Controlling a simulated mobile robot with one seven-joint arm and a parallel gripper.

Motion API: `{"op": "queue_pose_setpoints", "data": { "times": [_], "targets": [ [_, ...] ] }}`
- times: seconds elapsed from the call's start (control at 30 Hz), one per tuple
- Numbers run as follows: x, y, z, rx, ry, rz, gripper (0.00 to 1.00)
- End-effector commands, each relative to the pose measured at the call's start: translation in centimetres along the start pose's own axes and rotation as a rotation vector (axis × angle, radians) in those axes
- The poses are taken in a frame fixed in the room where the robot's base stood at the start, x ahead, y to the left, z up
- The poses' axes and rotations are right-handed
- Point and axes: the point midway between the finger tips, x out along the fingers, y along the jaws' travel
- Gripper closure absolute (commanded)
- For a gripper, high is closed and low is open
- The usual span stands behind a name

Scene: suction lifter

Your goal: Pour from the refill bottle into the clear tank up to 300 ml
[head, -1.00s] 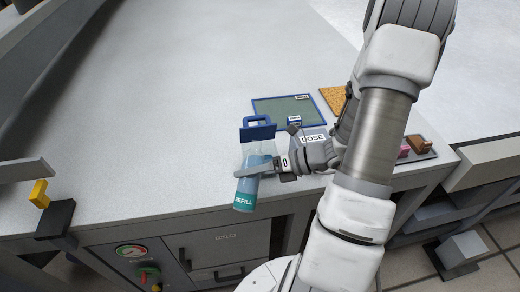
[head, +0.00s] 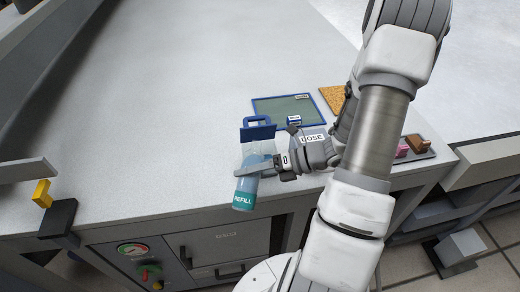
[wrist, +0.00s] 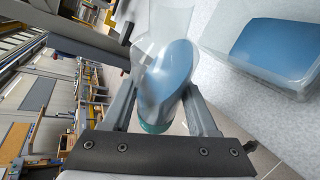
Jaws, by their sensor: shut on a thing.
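The refill bottle (head: 243,200) is clear, with blue liquid and a teal label reading REFILL. My gripper (head: 256,168) is shut around its body and holds it over the counter's front edge. In the wrist view the bottle (wrist: 168,75) sits between the fingers, its liquid surface slanted against the walls. The clear tank (wrist: 292,82) is at the upper right of the wrist view, with a blue patch inside it. Bottle and tank look apart there. In the head view a blue shape with a loop (head: 258,132) shows just behind the bottle; the tank's markings cannot be read.
A green mat with a blue border (head: 275,108) lies behind the bottle. A DOSE label (head: 313,138) shows beside my gripper. A cork mat (head: 330,96) and a tray with pink and brown pieces (head: 425,154) are to the right. The counter's left side (head: 150,120) is clear.

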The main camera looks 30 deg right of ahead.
Motion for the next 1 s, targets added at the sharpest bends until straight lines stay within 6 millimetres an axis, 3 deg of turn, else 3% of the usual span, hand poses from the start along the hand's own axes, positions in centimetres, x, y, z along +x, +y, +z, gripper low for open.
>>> {"op": "queue_pose_setpoints", "data": {
  "times": [1.0],
  "targets": [
    [-0.02, 0.40, -0.18, 0.099, 0.029, 0.043, 1.00]
  ]
}}
